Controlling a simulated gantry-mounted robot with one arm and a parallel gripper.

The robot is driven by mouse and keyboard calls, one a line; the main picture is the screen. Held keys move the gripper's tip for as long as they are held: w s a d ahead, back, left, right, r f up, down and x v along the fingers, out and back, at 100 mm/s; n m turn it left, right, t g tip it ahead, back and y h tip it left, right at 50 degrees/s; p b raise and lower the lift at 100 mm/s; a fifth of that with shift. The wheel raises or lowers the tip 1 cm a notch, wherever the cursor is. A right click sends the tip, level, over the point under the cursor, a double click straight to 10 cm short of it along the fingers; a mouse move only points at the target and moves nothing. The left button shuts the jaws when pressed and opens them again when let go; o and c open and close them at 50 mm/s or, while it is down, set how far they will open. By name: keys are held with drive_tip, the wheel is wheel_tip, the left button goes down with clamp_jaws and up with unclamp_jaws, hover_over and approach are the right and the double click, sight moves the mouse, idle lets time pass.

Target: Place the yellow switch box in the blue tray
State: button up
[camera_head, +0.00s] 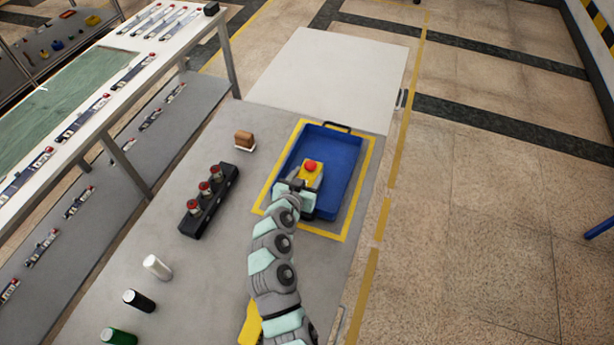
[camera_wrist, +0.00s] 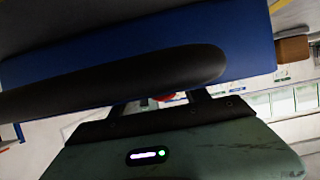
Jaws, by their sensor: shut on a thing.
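The yellow switch box (camera_head: 312,178) with a red button on top shows in the head view, at the end of my arm. It is over the left part of the blue tray (camera_head: 343,158). My gripper (camera_head: 298,186) is shut on it. I cannot tell whether the box touches the tray floor. In the wrist view the tray's blue side (camera_wrist: 245,40) fills the upper part, and a bit of the red button (camera_wrist: 163,98) shows behind my gripper (camera_wrist: 160,102). The rest of the box is hidden there.
Yellow tape (camera_head: 262,197) frames the tray on the grey table. To its left are a brown block (camera_head: 244,139) and a black holder (camera_head: 210,203) with red-topped parts.

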drive_tip(key=shift+w+r, duration=0.1)
drive_tip(key=shift+r, duration=0.05)
drive_tip(key=shift+f+b, duration=0.25)
drive_tip(key=shift+b, duration=0.05)
drive_tip(key=o, duration=1.6)
drive_tip(key=shift+r, duration=0.1)
drive_tip(key=shift+s+a+r+p, duration=0.1)
drive_tip(key=shift+s+r+p, duration=0.15)
drive_tip(key=shift+p, duration=0.1)
drive_tip(key=v, duration=1)
drive_tip(key=shift+s+a, duration=0.1)
drive_tip(key=shift+s, duration=0.2)
drive_tip(key=shift+s+a+r, duration=0.1)
drive_tip(key=shift+s+r, duration=0.1)
drive_tip(key=shift+s, duration=0.2)
drive_tip(key=shift+p, duration=0.3)
